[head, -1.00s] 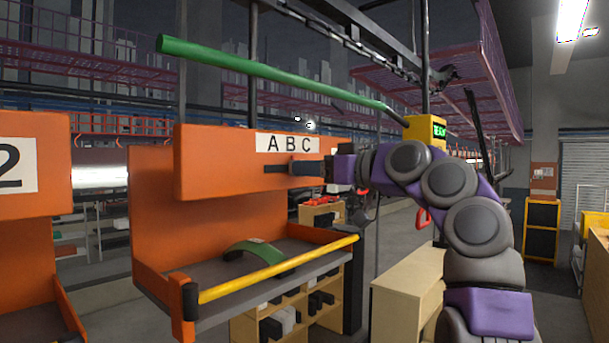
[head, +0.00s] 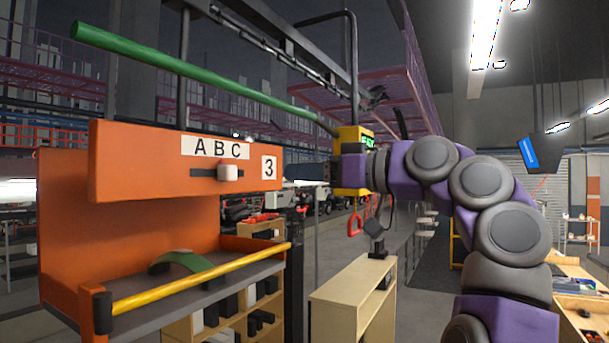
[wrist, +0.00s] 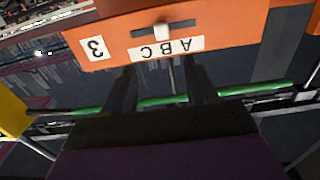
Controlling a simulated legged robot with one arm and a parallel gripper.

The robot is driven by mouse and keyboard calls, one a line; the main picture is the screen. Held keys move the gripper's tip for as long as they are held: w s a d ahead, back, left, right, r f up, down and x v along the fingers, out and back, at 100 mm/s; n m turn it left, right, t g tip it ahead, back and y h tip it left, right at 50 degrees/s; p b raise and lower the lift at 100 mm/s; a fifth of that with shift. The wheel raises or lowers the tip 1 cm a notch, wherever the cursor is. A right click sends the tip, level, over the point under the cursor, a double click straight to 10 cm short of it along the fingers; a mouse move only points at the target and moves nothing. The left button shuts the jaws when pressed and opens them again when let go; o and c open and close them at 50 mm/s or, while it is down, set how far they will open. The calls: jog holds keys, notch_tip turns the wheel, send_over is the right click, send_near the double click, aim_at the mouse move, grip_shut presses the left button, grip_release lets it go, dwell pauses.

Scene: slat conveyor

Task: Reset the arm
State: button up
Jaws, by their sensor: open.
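My arm (head: 480,200), purple and grey, is bent at the right of the head view, with its wrist extending left. My gripper (wrist: 162,85) is open and empty in the wrist view, its two dark fingers apart. Beyond the fingertips is the orange carrier's panel (head: 130,165), with an ABC label, a 3 label and a white slider knob (head: 228,172) in a dark slot. The knob also shows in the wrist view (wrist: 161,30). A gap separates the fingers from the panel. In the head view the fingers are small and hard to make out.
The carrier's tray has a yellow bar (head: 200,280) and holds a green curved part (head: 180,262). A wooden shelf (head: 355,300) stands below my arm. The floor right of the shelf has free room.

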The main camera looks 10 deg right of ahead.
jog(key=shift+a+f, duration=0.1)
jog(key=s+a+f+m+g+h+b, duration=0.1)
jog(key=a+f+m+g+h+b, duration=0.15)
jog(key=f, duration=0.65)
jog(key=s+a+f+m+g+h+b, duration=0.1)
jog(key=a+f+m+b, duration=0.15)
jog(key=f, duration=0.75)
jog(key=s+a+f+m+g+h+b, duration=0.15)
jog(key=f+b, duration=0.25)
jog(key=f, duration=0.5)
jog(key=s+f+m+g+h+b, duration=0.15)
jog(key=s+f, duration=0.35)
jog(key=f, duration=0.6)
jog(key=s+f+g+h+b, duration=0.25)
jog(key=s+f, duration=0.35)
jog(key=f, duration=0.5)
jog(key=s+d+f+m+g+h+b, duration=0.1)
jog(key=s+d+f, duration=0.4)
jog(key=s+f, duration=0.6)
jog(key=s+d+f+m+g+h+b, duration=0.1)
jog(key=s+d+f+h+b, duration=0.3)
jog(key=s+f, duration=0.8)
notch_tip(320, 180, down, 2)
jog(key=shift+s+d+f+g+b, duration=0.15)
jog(key=shift+s+d+g+b, duration=0.1)
jog(key=shift+d+g+b, duration=0.5)
jog(key=shift+a, duration=0.15)
jog(key=shift+c, duration=1)
jog(key=shift+a, duration=0.2)
jog(key=shift+c, duration=0.4)
